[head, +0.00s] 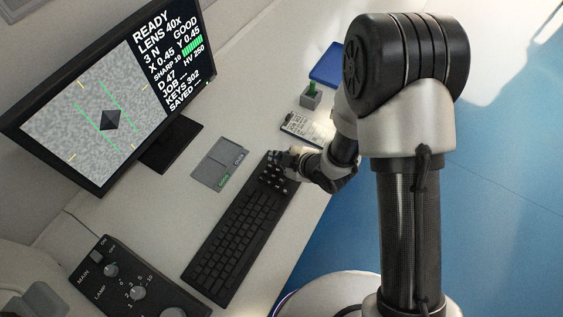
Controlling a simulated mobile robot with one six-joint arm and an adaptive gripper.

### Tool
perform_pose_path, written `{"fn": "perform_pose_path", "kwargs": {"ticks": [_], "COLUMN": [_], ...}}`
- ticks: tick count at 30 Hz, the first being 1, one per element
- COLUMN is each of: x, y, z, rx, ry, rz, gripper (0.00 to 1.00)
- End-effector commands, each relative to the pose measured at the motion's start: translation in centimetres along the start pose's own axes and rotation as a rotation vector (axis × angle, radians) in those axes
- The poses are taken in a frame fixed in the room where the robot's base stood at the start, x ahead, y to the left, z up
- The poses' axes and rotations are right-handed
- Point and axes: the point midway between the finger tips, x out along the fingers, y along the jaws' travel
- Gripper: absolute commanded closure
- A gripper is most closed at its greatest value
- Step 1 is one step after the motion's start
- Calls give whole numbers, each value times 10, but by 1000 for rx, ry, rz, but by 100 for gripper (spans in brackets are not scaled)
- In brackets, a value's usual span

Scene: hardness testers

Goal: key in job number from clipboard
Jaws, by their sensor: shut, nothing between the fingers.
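The black keyboard (228,242) lies on the bench, with its number pad (270,180) at the far end. My gripper (284,160) is shut and empty, over or at the upper part of the number pad. I cannot tell whether it touches a key. The clipboard (299,124) lies beyond the gripper, partly hidden by my arm; its writing is too small to read. The monitor (122,85) at the upper left reads READY, LENS 40x, HV 250, D 47, KEYS 302, and dashes after JOB and SAVED.
A grey two-part tray (219,165) lies left of the keyboard. A grey block with a green top (312,96) and a blue flat item (327,65) lie beyond the clipboard. Blue floor is right of the bench.

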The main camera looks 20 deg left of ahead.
Motion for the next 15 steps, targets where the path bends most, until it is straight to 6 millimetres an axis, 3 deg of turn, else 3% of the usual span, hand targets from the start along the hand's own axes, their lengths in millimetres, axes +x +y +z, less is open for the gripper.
{"fn": "perform_pose_path", "kwargs": {"ticks": [15], "x": [5], "y": [-4], "z": [4], "rx": [0], "ry": [0], "rz": [0], "gripper": [100]}}
